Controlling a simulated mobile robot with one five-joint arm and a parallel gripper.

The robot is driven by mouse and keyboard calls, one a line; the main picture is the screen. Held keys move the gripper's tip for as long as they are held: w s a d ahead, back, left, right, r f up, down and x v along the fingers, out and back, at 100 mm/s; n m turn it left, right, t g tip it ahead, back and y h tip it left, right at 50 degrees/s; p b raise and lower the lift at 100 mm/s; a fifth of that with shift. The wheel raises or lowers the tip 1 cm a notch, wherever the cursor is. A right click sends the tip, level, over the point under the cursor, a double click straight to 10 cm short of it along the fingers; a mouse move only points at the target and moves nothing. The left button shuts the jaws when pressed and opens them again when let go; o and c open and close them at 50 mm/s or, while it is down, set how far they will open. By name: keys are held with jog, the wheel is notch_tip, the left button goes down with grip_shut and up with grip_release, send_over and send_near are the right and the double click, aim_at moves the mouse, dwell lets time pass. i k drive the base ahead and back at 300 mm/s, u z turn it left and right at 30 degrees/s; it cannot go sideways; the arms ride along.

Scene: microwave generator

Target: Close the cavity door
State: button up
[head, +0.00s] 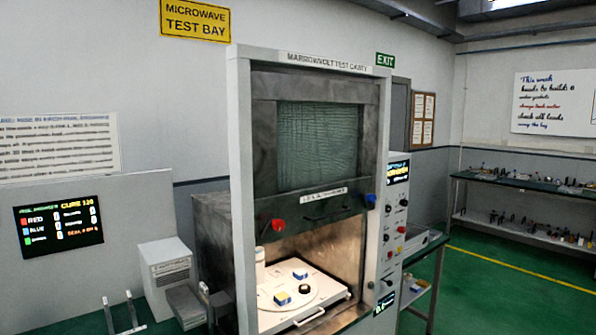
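The cavity door (318,150) is a dark grey panel with a mesh window, raised in the upper part of the tall light-grey cavity frame (243,180). Its lower edge carries a label, a dark handle (327,210), a red knob (278,225) at the left and a blue knob (370,201) at the right. Below the door the lit cavity opening is uncovered. A white tray (330,309) with a front handle sits in the opening. On it are a round plate, two blue-and-yellow blocks (282,298) and a dark knob (304,289). I cannot make out my gripper anywhere in this view.
A white cylinder (260,264) stands inside the cavity at the left. A control panel (394,225) with knobs is at the right. A pale box (168,270) and a two-pronged stand (122,315) are at lower left. Green floor (500,290) lies open at the right.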

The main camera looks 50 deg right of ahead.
aim_at(303, 210)
jog(key=u, duration=1.15)
jog(key=i, duration=1.4)
jog(key=z, duration=3.5)
jog(key=i, duration=1.05)
